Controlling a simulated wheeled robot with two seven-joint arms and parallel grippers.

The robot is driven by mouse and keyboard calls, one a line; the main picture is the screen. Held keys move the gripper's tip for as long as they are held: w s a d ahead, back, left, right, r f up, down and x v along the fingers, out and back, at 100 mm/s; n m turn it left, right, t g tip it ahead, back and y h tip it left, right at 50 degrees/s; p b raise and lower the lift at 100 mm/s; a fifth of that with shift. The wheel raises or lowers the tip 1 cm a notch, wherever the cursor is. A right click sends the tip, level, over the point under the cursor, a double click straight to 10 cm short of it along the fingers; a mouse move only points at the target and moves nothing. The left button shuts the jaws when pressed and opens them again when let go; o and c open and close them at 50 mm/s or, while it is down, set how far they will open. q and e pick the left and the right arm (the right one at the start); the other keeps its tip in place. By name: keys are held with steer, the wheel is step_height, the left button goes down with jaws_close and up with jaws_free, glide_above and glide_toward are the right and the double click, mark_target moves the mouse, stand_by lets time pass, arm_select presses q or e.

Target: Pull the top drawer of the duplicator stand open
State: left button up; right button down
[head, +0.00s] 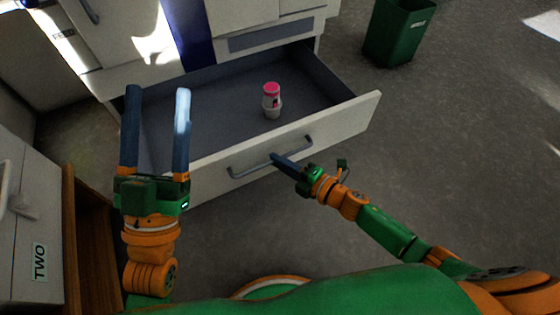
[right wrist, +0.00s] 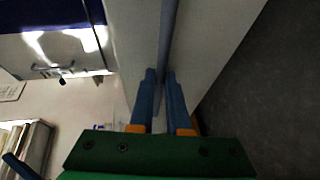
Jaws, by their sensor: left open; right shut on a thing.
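The top drawer (head: 340,118) of the white duplicator stand (head: 140,70) is pulled well out, and its grey inside shows. My right gripper (head: 276,158) is shut on the drawer's grey bar handle (head: 240,172). In the right wrist view the fingers (right wrist: 160,85) close around the handle bar (right wrist: 169,30) in front of the drawer front. My left gripper (head: 157,95) is open and empty, raised in front of the drawer's left part in the head view.
A green bin (head: 399,30) stands on the floor at the back right. A white cabinet marked TWO (head: 38,262) and a brown wooden shelf (head: 90,240) are at the left. The grey floor (head: 460,150) to the right is clear.

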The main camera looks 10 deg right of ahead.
steer(key=c, duration=0.9)
jaws_free()
arm_select(q)
steer(key=shift+w, duration=0.1)
steer(key=w+f+g+y+p, duration=0.1)
steer(key=w+f+g+y, duration=0.1)
steer(key=f+g, duration=0.2)
steer(key=w+a+f+n+g+y+p, duration=0.1)
steer(key=f+g, duration=0.3)
steer(key=f, duration=0.7)
steer(key=shift+w+a+g+y, duration=0.15)
steer(key=shift+w+g+y, duration=0.25)
steer(key=shift+y, duration=0.2)
arm_select(e)
steer(key=v, duration=0.7)
